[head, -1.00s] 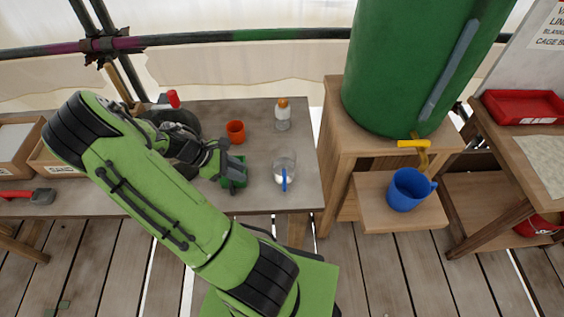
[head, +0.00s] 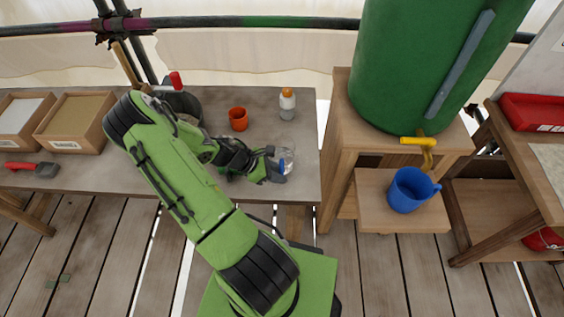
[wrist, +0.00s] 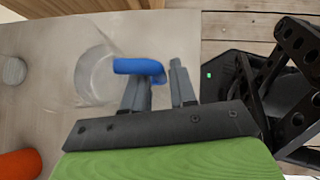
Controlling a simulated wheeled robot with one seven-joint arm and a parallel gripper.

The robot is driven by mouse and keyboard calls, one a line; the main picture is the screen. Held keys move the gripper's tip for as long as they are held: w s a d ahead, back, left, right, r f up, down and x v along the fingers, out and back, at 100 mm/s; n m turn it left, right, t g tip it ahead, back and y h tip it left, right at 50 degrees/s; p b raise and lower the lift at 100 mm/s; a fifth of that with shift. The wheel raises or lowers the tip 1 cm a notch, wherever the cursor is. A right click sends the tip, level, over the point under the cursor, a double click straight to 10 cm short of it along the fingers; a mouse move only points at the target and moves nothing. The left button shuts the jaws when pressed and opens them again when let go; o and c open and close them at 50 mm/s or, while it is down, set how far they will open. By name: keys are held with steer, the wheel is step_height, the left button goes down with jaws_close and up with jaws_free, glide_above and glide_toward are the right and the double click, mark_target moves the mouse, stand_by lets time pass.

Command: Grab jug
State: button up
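A clear jug (head: 303,160) with a blue handle (head: 287,158) stands on the grey table near its right edge. In the wrist view the clear jug (wrist: 95,76) is seen from above, with its blue handle (wrist: 136,66) pointing toward my fingers. My gripper (head: 279,167) is at the handle side of the jug. In the wrist view my gripper (wrist: 163,82) has its fingers apart, with the handle's outer end at the gap between the tips. I cannot tell whether a finger touches it. My gripper partly hides the jug in the head view.
An orange cup (head: 238,119) and a white bottle with an orange cap (head: 287,104) stand behind on the table. A dark pot (head: 183,103) is at the left. A blue jug (head: 408,190) sits under the tap (head: 420,141) of the green barrel (head: 400,75).

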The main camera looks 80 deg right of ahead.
steer(key=shift+x, duration=0.9)
steer(key=shift+w, duration=0.1)
jaws_close()
steer(key=shift+r, duration=0.15)
steer(key=shift+r+p, duration=1.1)
steer(key=shift+r, duration=3.85)
